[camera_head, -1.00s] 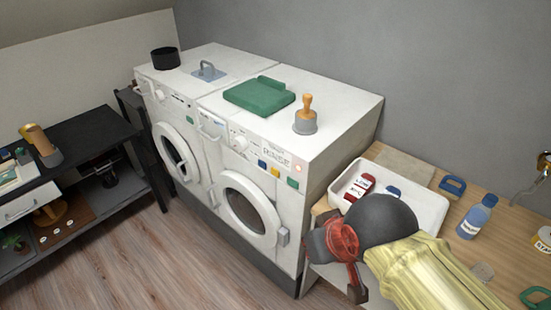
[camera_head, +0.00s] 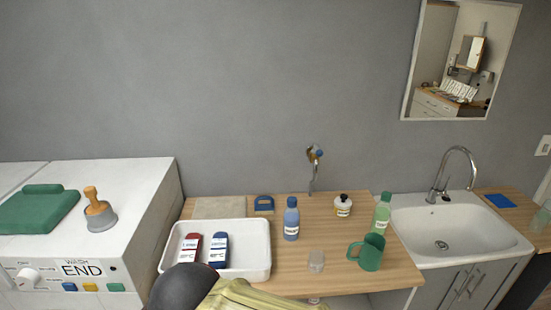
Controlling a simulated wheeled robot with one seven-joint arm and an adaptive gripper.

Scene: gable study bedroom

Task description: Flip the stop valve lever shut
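The stop valve (camera_head: 313,155) is on the grey wall above the wooden counter. It has a brass-coloured body and a small blue lever (camera_head: 319,152) at its right side. A thin metal pipe (camera_head: 312,180) runs down from it to the back of the counter. The valve is small in view, and I cannot tell the lever's exact angle. Part of my arm shows at the bottom edge, in front of the white tray. My gripper is out of view.
The white tray (camera_head: 262,235) holds two labelled packs. A blue bottle (camera_head: 291,220), a small white bottle (camera_head: 342,206), a green bottle (camera_head: 382,213), a green mug (camera_head: 369,252) and a clear cup (camera_head: 317,262) stand on the counter (camera_head: 335,275). A sink (camera_head: 450,245) is right, washing machines left.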

